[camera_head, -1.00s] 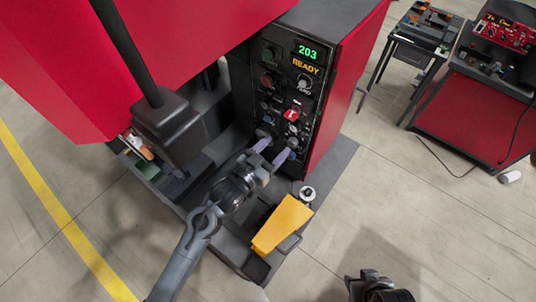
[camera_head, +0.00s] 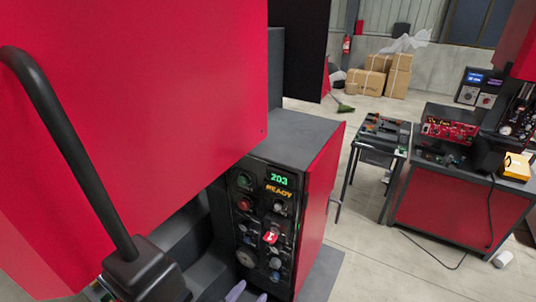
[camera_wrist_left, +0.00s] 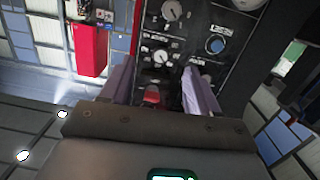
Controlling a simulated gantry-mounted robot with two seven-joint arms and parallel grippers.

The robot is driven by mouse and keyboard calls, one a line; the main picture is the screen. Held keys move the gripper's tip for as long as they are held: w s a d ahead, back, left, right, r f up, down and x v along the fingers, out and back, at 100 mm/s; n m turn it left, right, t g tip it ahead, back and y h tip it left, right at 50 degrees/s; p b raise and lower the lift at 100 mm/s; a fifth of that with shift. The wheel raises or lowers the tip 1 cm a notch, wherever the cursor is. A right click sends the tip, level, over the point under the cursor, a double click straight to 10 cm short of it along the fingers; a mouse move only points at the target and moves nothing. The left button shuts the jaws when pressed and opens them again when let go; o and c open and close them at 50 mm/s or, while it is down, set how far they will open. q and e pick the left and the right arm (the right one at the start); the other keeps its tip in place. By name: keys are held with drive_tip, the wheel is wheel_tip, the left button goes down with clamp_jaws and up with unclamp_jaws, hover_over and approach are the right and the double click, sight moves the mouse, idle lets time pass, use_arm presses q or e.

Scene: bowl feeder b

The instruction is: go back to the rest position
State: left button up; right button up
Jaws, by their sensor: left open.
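My left gripper (camera_head: 248,293) shows only as two pale purple fingertips at the bottom edge of the head view, in front of the lower part of the black control panel (camera_head: 243,231). In the left wrist view the two fingers of my left gripper (camera_wrist_left: 158,88) stand apart, with the dark panel (camera_wrist_left: 262,38) beyond them. A small red part (camera_wrist_left: 152,96) shows between the fingers, and nothing is visibly held. The rest of my left arm is out of the head view. My right gripper is in neither view.
A large red machine housing (camera_head: 150,110) and a black bent tube (camera_head: 75,150) fill the left side. The panel display (camera_head: 279,180) reads 203 READY. A small table (camera_head: 378,135) and a red workbench (camera_head: 440,205) stand at the right, with open floor before them.

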use_arm(q)
drive_tip(key=s+a+n+g+y+p, duration=0.1)
drive_tip(key=s+a+g+y+p, duration=0.1)
drive_tip(key=s+a, duration=0.3)
drive_tip(key=s+a+n+g+y+p, duration=0.1)
drive_tip(key=s+a+g, duration=0.4)
drive_tip(key=s, duration=0.7)
drive_tip(key=s+a+r+n+g+y+p, duration=0.1)
drive_tip(key=s+a+g+y+p, duration=0.2)
drive_tip(key=s, duration=0.5)
drive_tip(key=a+y+p, duration=0.1)
drive_tip(key=a+y, duration=0.1)
drive_tip(key=shift+s+a+n+g, duration=0.3)
drive_tip(key=shift+s+a+g, duration=0.1)
